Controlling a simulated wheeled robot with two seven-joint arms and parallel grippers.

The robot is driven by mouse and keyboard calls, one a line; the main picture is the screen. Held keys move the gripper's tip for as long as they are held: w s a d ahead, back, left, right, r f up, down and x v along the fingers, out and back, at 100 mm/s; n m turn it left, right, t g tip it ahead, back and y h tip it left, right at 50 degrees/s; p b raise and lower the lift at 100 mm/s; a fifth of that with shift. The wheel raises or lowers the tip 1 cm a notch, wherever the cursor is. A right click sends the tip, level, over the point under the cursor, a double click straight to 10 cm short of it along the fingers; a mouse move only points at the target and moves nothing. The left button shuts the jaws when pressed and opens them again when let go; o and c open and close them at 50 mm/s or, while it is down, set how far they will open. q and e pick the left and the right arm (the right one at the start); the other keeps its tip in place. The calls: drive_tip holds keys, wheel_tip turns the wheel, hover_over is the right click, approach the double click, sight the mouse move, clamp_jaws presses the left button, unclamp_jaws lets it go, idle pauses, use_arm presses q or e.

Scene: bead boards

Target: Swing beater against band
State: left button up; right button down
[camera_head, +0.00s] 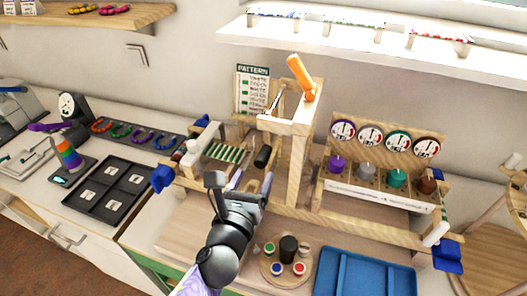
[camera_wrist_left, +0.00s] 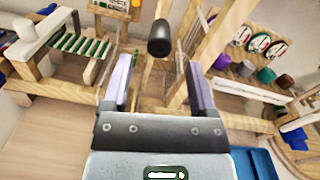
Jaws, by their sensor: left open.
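The wooden loom frame (camera_head: 299,165) stands on the bench. A green-and-white striped strip (camera_head: 225,152), which looks like the band, lies on its left part; it also shows in the left wrist view (camera_wrist_left: 80,45). A black cylindrical knob (camera_head: 263,156), seemingly on the beater, sits right of the strip, and in the left wrist view (camera_wrist_left: 160,38) it appears beyond and between my fingertips. My left gripper (camera_head: 251,182) is open and empty in front of the knob, apart from it as far as I can tell. My right gripper is not in view.
An orange handle (camera_head: 302,78) tops the frame's post. Right of it, a rack (camera_head: 375,196) holds colored spools. A round wooden tray (camera_head: 286,268), a blue tray (camera_head: 366,275) and a dark compartment tray (camera_head: 108,188) lie on the bench. A white shelf (camera_head: 380,45) is above.

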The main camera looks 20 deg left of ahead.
sight(259, 165)
use_arm(q)
drive_tip(key=w, duration=0.6)
clamp_jaws()
idle(1.2)
